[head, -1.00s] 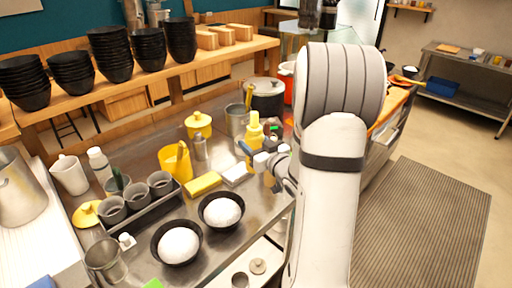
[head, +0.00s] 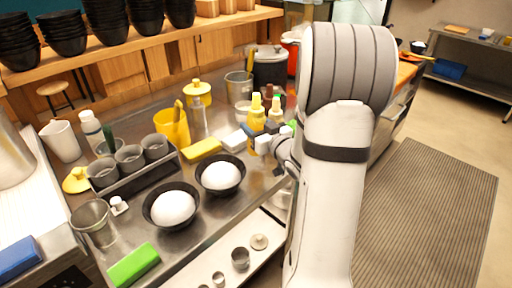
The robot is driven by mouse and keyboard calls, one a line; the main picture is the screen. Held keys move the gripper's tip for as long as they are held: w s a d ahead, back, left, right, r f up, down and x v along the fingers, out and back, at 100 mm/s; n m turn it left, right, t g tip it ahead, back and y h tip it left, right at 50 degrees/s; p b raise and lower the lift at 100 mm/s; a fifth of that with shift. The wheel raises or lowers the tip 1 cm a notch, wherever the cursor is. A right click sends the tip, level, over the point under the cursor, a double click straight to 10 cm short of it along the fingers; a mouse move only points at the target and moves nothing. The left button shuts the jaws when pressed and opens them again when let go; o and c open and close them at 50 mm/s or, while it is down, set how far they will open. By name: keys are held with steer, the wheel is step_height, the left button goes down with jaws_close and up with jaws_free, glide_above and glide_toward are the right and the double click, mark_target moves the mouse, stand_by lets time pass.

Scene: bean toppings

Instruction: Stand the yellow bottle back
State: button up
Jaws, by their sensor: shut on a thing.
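Two yellow bottles stand close together near the back right of the steel counter (head: 225,222): a left one (head: 256,113) and a right one (head: 276,113). Both look upright. My gripper (head: 254,138) is at the left bottle and shut on it, around its lower body. The gripper and my arm hide the bottle's base, so I cannot tell whether it touches the counter. The right bottle is partly hidden behind my gripper.
Dark small bottles (head: 268,92) and a black-sided pot (head: 270,70) stand behind. A white block (head: 235,140), a yellow block (head: 202,149) and two black bowls (head: 221,190) with white mounds lie left of my gripper. Stacked black bowls (head: 105,20) line the shelf.

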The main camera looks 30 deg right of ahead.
steer(key=shift+f, duration=2.5)
steer(key=shift+f+b, duration=0.2)
steer(key=shift+b, duration=0.15)
steer(key=o, duration=0.9)
steer(key=shift+c, duration=0.2)
steer(key=shift+r, duration=0.1)
